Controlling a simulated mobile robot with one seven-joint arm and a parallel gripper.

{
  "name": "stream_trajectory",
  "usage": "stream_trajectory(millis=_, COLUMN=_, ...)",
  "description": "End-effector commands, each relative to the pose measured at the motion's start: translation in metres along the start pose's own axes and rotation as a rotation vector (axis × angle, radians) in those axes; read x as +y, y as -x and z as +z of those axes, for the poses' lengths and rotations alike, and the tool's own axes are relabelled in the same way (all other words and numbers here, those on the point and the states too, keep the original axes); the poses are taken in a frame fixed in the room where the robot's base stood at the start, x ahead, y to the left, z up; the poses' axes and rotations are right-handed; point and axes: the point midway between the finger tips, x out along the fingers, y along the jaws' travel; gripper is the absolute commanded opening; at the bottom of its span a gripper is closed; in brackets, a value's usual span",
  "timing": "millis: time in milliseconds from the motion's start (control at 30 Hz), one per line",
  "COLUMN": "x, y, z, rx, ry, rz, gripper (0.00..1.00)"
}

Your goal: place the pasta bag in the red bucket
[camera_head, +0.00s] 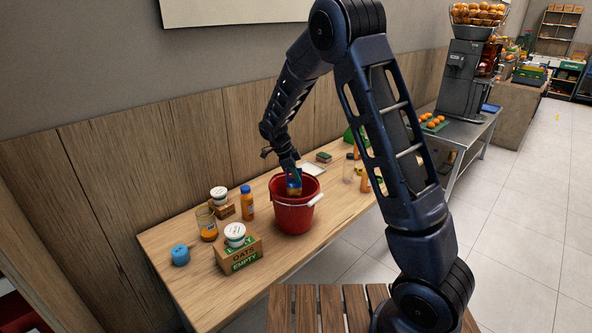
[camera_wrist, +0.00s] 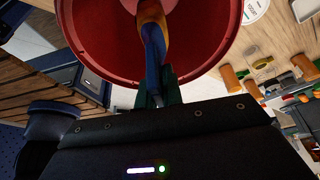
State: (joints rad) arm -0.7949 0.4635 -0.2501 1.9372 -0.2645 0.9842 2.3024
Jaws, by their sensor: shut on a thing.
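The red bucket (camera_head: 294,216) stands on the wooden table, with a white handle at its side. The pasta bag (camera_head: 294,187), blue and yellow-orange, hangs from my gripper (camera_head: 290,171) at the bucket's mouth. In the wrist view the pasta bag (camera_wrist: 153,40) is pinched between the green fingertips of my gripper (camera_wrist: 158,92), and the red bucket (camera_wrist: 98,40) lies behind it. My gripper is shut on the bag's end. The bag's lower part appears to be inside the rim; whether it touches the bucket is hidden.
On the wooden table (camera_head: 180,237), an oats box (camera_head: 238,256), a blue candle-like item (camera_head: 180,255), an orange bottle (camera_head: 247,203) and a glass jar (camera_head: 206,224) stand left of the bucket. Bottles (camera_head: 349,168) stand to its right. A wall is close behind.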

Motion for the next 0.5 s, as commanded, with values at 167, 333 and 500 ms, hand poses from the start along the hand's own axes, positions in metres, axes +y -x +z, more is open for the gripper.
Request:
stream_trajectory(millis=167, x=-0.0002, y=-0.0072, z=0.0029, rx=0.0, ry=0.0, rz=0.0, gripper=0.0)
stream_trajectory(millis=333, x=-0.0002, y=-0.0087, z=0.0036, rx=-0.001, ry=0.0, rz=-0.001, gripper=0.0)
stream_trajectory(millis=500, x=-0.0002, y=-0.0086, z=0.0036, rx=-0.001, ry=0.0, rz=-0.001, gripper=0.0)
